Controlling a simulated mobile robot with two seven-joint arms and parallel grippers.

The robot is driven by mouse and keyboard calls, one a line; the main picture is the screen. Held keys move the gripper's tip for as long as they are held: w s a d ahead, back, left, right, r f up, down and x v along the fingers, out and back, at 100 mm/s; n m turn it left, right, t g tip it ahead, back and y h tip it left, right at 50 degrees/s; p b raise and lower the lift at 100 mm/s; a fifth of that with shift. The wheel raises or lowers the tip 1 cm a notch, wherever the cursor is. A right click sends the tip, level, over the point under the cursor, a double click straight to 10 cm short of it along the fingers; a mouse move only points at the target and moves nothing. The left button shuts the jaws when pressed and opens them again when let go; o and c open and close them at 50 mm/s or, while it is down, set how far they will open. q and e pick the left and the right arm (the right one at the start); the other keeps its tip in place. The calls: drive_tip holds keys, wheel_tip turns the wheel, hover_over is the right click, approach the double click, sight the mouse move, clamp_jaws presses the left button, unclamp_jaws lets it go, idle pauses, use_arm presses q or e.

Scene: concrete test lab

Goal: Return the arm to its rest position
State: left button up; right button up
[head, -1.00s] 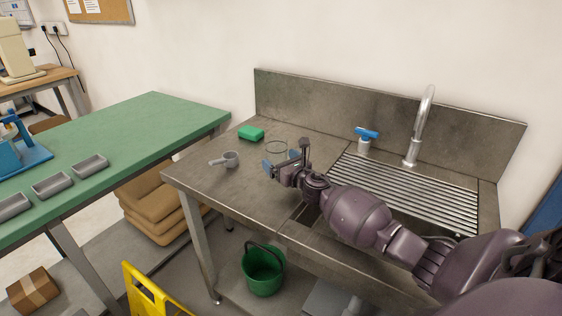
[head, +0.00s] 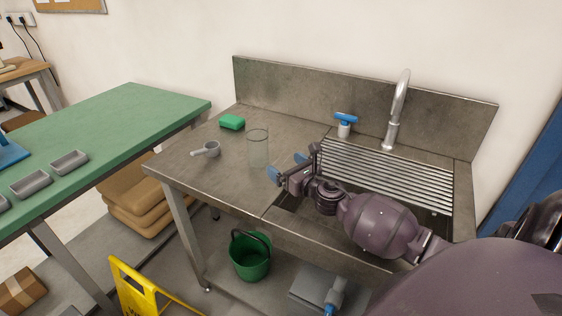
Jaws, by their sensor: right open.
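My right arm comes in from the lower right over the sink. My left gripper is not in view.
A grey scoop or small pot (head: 208,150) and a green sponge (head: 232,122) lie on the counter. A green bucket (head: 250,257) is below. A green-topped table (head: 120,115) stands left.

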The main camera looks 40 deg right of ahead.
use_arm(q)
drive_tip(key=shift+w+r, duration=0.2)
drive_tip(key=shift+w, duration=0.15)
